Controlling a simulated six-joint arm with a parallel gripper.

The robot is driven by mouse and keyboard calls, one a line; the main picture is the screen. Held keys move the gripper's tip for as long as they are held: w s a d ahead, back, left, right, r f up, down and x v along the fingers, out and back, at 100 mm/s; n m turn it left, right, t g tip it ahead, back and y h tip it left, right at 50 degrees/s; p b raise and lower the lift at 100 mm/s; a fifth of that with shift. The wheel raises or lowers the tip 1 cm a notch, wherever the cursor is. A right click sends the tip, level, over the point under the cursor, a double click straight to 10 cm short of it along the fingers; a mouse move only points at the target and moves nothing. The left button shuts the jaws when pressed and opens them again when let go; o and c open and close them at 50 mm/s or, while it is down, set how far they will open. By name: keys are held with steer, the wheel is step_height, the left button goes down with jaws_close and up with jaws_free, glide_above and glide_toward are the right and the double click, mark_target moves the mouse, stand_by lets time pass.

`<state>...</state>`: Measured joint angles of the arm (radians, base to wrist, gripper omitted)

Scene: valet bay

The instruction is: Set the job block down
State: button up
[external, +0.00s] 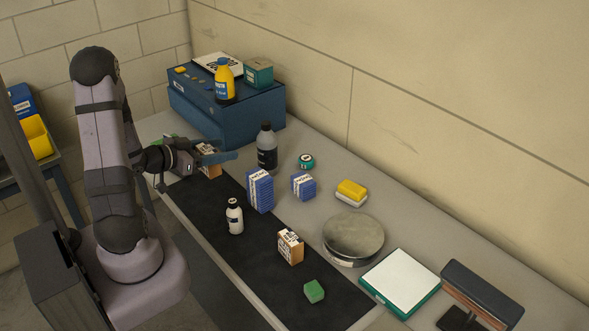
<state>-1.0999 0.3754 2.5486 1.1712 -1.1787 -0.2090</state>
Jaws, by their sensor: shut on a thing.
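My gripper (213,157) is at the left end of the bench, in front of the blue cabinet. It is shut on a tan block with a black-and-white label (209,169), partly hidden by the fingers. I cannot tell whether the block's underside touches the dark mat (262,262). A similar tan labelled block (291,247) stands on the mat nearer the right end.
A white bottle (235,216), blue stacks (260,191) and a green block (314,291) stand on or beside the mat. A grey bottle (266,147) stands close to the gripper. The blue cabinet (233,119) is behind it. A round metal plate (353,237) is further right.

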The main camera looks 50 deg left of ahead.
step_height(320, 180, up, 6)
steer(key=w+a+b, duration=0.8)
steer(key=w+a, duration=0.1)
steer(key=w, duration=0.4)
steer(key=w+a+b, duration=0.8)
steer(key=w+a, duration=0.1)
steer(key=w, duration=0.3)
steer(key=f, duration=1.9)
steer(key=shift+w+a+f, duration=0.2)
steer(key=shift+f, duration=0.15)
steer(key=shift+f, duration=0.15)
steer(key=shift+f, duration=1.75)
steer(key=shift+f, duration=0.15)
steer(key=o, duration=1.2)
